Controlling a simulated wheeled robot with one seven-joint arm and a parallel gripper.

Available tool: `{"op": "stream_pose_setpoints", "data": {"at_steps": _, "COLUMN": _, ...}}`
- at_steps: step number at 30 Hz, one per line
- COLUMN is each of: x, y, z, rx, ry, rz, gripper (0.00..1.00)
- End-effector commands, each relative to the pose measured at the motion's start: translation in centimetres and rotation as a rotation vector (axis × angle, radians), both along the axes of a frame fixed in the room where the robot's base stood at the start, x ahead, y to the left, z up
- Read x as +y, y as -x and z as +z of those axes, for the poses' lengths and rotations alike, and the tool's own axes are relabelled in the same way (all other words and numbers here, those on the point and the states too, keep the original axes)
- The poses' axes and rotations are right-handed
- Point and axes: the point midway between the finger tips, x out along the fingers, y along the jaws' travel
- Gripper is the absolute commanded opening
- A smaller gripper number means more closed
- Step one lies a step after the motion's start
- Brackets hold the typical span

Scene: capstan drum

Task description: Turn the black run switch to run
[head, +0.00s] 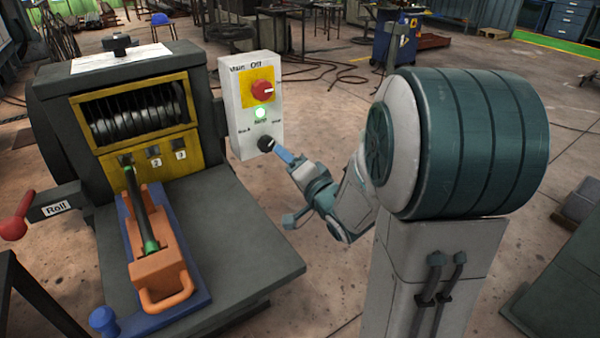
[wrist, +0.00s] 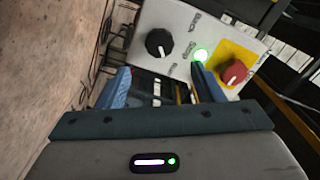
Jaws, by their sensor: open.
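The black run switch (head: 266,144) is a round knob low on the front of the light grey control box (head: 235,110). Its white mark points up and right in the head view, toward the right-hand label, which is too small to read surely. In the wrist view the black knob (wrist: 159,42) shows whole, with its white mark toward the lower right. My gripper (head: 284,156) is just in front and to the lower right of the knob. In the wrist view my gripper's (wrist: 162,84) blue fingers are apart and empty, with the knob beyond them.
A lit green lamp (head: 260,113) and a red switch on a yellow plate (head: 263,90) sit above the black knob on the box. The machine (head: 130,110) stands left, with an orange tray (head: 160,262) on its front. Open floor lies behind the box.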

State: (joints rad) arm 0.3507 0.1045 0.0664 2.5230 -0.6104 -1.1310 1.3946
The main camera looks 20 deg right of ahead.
Motion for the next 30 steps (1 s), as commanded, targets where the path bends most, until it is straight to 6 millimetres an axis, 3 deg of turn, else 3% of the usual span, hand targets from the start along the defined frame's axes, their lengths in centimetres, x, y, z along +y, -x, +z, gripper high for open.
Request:
{"op": "stream_pose_setpoints", "data": {"at_steps": 5, "x": -0.6, "y": 2.3, "z": -0.4, "rx": -0.005, "ry": 0.003, "rz": -0.001, "gripper": 0.61}}
{"op": "stream_pose_setpoints", "data": {"at_steps": 15, "x": -1.0, "y": 3.9, "z": -0.4, "rx": -0.006, "ry": 0.002, "rz": 0.004, "gripper": 0.61}}
{"op": "stream_pose_setpoints", "data": {"at_steps": 30, "x": -1.2, "y": 4.7, "z": -0.1, "rx": -0.002, "ry": 0.001, "rz": 0.002, "gripper": 0.61}}
